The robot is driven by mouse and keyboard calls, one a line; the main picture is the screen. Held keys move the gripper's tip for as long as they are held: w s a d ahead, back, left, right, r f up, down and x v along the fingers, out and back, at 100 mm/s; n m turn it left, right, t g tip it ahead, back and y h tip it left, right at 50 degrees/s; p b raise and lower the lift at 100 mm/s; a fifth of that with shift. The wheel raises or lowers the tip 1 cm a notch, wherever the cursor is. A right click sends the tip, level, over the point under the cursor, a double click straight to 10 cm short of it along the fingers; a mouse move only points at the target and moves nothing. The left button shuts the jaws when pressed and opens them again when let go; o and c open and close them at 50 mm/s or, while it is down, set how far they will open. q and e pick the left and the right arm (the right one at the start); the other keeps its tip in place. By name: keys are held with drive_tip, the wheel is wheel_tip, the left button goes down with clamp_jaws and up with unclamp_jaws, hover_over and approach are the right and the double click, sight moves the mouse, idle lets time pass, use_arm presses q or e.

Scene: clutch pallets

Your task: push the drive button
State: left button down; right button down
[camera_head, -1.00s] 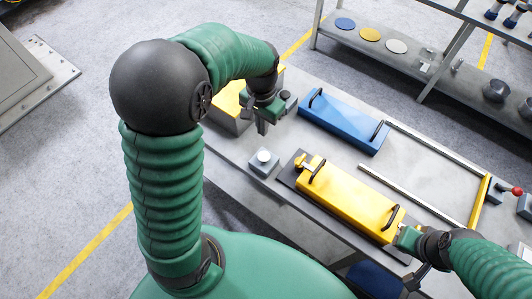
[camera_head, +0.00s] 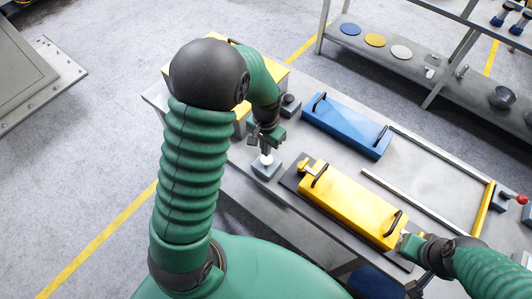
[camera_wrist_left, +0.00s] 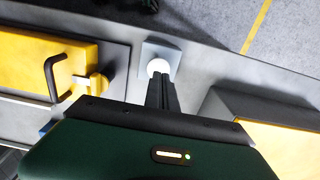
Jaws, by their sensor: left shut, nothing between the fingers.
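A white round button sits on a small grey box (camera_head: 266,171) at the near edge of the table, left of the yellow pallet; the button (camera_wrist_left: 158,66) shows in the left wrist view. My left gripper (camera_head: 266,150) points down right over this button, with its fingers shut and empty. In the left wrist view the fingertips (camera_wrist_left: 160,80) overlap the button's lower edge; whether they touch it I cannot tell. My right gripper (camera_head: 408,246) is at the right end of the yellow pallet (camera_head: 350,205); its fingers are too small to judge.
A blue pallet (camera_head: 345,126) with black handles lies behind the yellow one. A dark round knob (camera_head: 290,101) on a box stands behind my left gripper. A yellow box (camera_wrist_left: 288,145) is close by. A red-knobbed lever (camera_head: 522,200) stands at far right, beside metal rails.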

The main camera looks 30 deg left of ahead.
sight(266, 159)
use_arm(q)
wheel_tip(266, 159, down, 3)
drive_tip(key=shift+d+f, duration=0.15)
drive_tip(key=shift+f, duration=0.05)
